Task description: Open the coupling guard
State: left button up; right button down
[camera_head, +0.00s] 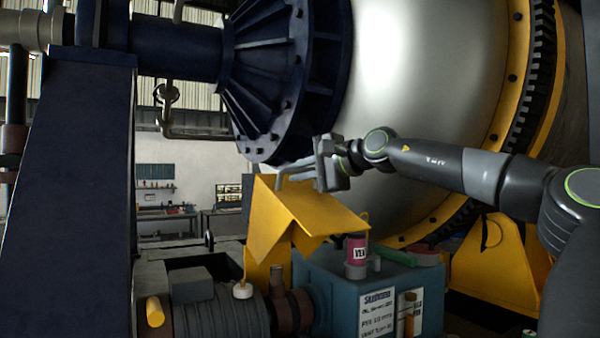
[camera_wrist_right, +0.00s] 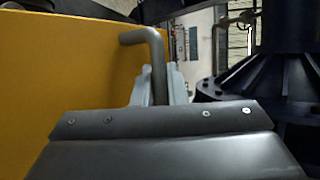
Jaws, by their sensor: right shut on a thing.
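The coupling guard (camera_head: 303,211) is a folded yellow sheet cover, tilted up above the motor and the teal gearbox. It also fills the left of the right wrist view (camera_wrist_right: 60,80). My right gripper (camera_head: 318,168) is at the guard's upper edge, shut on its grey bent handle. In the right wrist view the handle (camera_wrist_right: 155,60) rises between the fingers (camera_wrist_right: 158,88) of that gripper and bends left to the guard. The lower part of the handle is hidden by the gripper. My left gripper is in neither view.
The grey motor (camera_head: 220,312) and teal gearbox (camera_head: 345,290) stand below the guard. A dark blue column (camera_head: 70,200) stands at left. The silver drum (camera_head: 425,110) and blue flange (camera_head: 290,80) are close behind.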

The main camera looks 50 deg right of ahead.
jog(key=c, duration=1.5)
grip_release()
jog(key=shift+s+r, duration=0.1)
jog(key=shift+r, duration=0.05)
jog(key=shift+o, duration=0.2)
jog(key=shift+s+b, duration=0.45)
jog(key=shift+b, duration=0.2)
jog(key=b+v, duration=0.2)
jog(key=v, duration=0.2)
jog(key=b+v, duration=0.3)
jog(key=v, duration=0.1)
jog(key=shift+s+b, duration=0.15)
jog(key=shift+b, duration=0.15)
jog(key=b+v, duration=0.2)
jog(key=v, duration=0.6)
jog(key=shift+s+r, duration=0.1)
